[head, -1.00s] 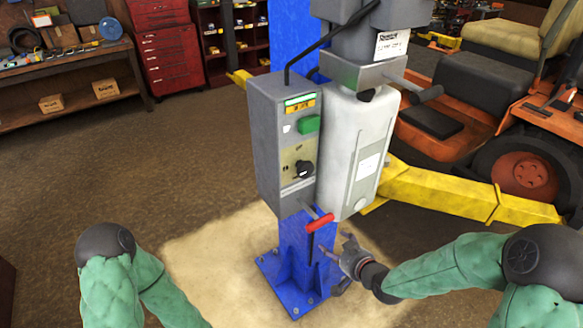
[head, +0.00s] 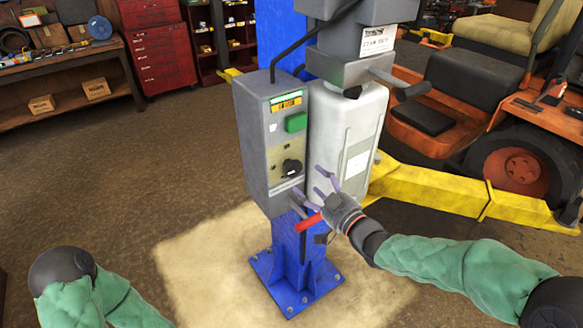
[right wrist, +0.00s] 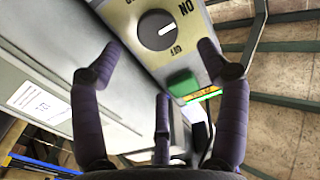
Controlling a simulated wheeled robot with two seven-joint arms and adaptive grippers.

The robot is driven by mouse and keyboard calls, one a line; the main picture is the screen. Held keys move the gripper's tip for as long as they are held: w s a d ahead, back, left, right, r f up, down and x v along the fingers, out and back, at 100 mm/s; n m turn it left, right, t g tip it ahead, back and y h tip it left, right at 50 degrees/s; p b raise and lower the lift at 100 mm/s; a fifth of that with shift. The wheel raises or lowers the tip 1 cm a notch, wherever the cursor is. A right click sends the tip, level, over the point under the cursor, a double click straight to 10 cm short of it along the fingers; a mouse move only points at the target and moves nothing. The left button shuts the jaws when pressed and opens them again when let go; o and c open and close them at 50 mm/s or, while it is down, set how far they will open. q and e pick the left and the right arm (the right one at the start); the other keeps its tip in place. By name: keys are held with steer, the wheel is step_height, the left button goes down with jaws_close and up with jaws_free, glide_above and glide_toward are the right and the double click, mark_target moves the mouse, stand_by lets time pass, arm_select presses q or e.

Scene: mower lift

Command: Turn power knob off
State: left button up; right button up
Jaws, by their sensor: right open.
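The black power knob (head: 292,167) sits on the lower front of the grey control box (head: 254,150), below a green button (head: 296,122). In the right wrist view the knob (right wrist: 157,30) shows close up, with a white pointer line and "ON" and "OFF" lettering around it. My right gripper (head: 325,182) is open and empty, just right of and slightly below the knob, apart from it. In the right wrist view its purple fingers (right wrist: 160,75) are spread, with the knob beyond them. My left gripper is out of view; only my left arm shows at lower left.
A red-handled lever (head: 308,222) sticks out under the box, close to my right gripper. A white tank (head: 340,140) stands right of the box. A blue post base (head: 295,265) and a yellow lift arm (head: 440,190) are nearby. The floor at left is clear.

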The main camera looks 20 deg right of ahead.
mark_target(296, 168)
steer(key=x, duration=0.9)
steer(key=shift+f+b, duration=0.1)
steer(key=shift+b, duration=0.2)
steer(key=c, duration=1.1)
